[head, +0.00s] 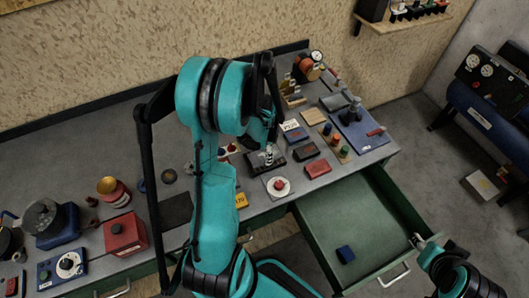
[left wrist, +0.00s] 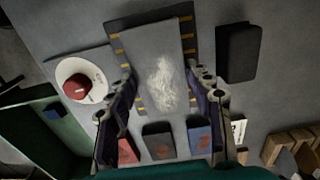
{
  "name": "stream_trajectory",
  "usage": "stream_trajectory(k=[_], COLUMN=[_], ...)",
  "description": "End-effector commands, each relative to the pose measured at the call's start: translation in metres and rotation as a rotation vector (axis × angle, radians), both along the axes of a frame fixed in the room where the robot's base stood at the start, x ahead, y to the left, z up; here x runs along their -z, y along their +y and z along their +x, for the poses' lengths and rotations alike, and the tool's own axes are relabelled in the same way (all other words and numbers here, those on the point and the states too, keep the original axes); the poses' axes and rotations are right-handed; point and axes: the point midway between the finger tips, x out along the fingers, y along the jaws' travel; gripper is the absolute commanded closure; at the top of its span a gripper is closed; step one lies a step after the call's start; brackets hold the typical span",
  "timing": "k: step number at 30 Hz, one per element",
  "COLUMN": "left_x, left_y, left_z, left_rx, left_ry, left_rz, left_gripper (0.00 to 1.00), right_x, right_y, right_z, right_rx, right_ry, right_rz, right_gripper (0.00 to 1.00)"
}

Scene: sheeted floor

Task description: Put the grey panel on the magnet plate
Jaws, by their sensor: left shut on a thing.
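The grey panel (left wrist: 155,62) is a flat slab with a pale scuffed patch, seen in the left wrist view. My left gripper (left wrist: 162,80) is shut on the grey panel, with one finger at each side edge. Below the panel is the dark magnet plate (left wrist: 183,20) with yellow marks along its sides. The panel covers most of the plate and is slightly turned against it. I cannot tell whether they touch. In the head view the plate (head: 254,165) is dark, and my left gripper (head: 267,150) is over it.
A white disc (left wrist: 97,88) with a red knob lies beside the plate. A black block (left wrist: 238,52) lies on the other side. Red, dark and blue blocks (left wrist: 198,135) line up nearby. An open green drawer (head: 350,215) holds a blue block (head: 346,254).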

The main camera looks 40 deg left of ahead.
Motion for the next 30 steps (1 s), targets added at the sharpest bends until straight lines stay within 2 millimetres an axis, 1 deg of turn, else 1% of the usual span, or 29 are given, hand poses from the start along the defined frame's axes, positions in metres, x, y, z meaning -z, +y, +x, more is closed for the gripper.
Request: stream_trajectory(k=[1,3,12,16,20,24,27,30], left_x=[0.002,0.001,0.000,-0.008,-0.032,-0.065,-0.087,-0.103], left_y=[0.000,0.000,0.000,0.000,0.000,0.000,0.000,0.000], left_z=[0.000,0.000,0.000,0.000,0.000,-0.001,0.000,0.000], left_rx=[0.000,0.000,0.000,0.000,0.000,0.000,0.000,0.000], left_ry=[0.000,0.000,0.000,0.000,0.000,0.000,0.000,0.000], left_rz=[0.000,0.000,0.000,0.000,0.000,0.000,0.000,0.000], left_gripper=[0.44,0.28,0.28,0.28,0.28,0.28,0.28,0.28], right_x=[0.002,0.001,0.000,-0.005,-0.012,-0.021,-0.026,-0.029], right_y=[0.000,0.000,0.000,0.000,0.000,0.000,0.000,0.000], right_z=[0.000,0.000,0.000,0.000,0.000,0.000,0.000,0.000], right_rx=[0.000,0.000,0.000,0.000,0.000,0.000,0.000,0.000], right_ry=[0.000,0.000,0.000,0.000,0.000,0.000,0.000,0.000], right_rz=[0.000,0.000,0.000,0.000,0.000,0.000,0.000,0.000], right_gripper=[0.60,0.60,0.60,0.60,0.60,0.60,0.60,0.60])
